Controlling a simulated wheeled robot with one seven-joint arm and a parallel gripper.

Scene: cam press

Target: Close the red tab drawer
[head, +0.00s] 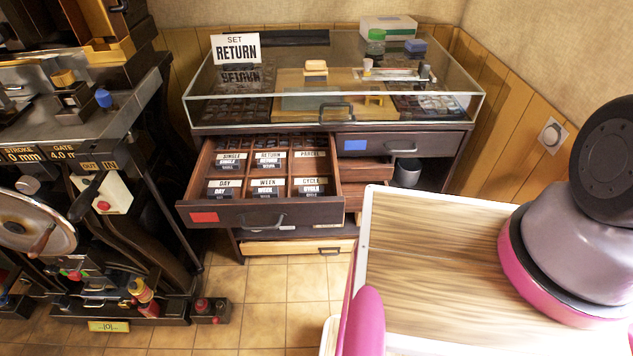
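The red tab drawer (230,215) is pulled far out of the cabinet at the left of its front. It has a red tab (204,217) at the left of its dark front and a metal bow handle (263,221) near the middle. Inside are compartments with labelled type blocks, among them DAY, WEEK, CYCLE, SINGLE, RETURN and PARCEL. My gripper is not in view; only parts of my own body show at the right.
The blue tab drawer (410,144) beside it is shut. A glass-topped case (330,85) sits above, with a RETURN sign (235,49). A press machine (80,180) stands at the left. Tiled floor (270,283) is open before the cabinet. A red-buttoned box (211,311) is on the floor.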

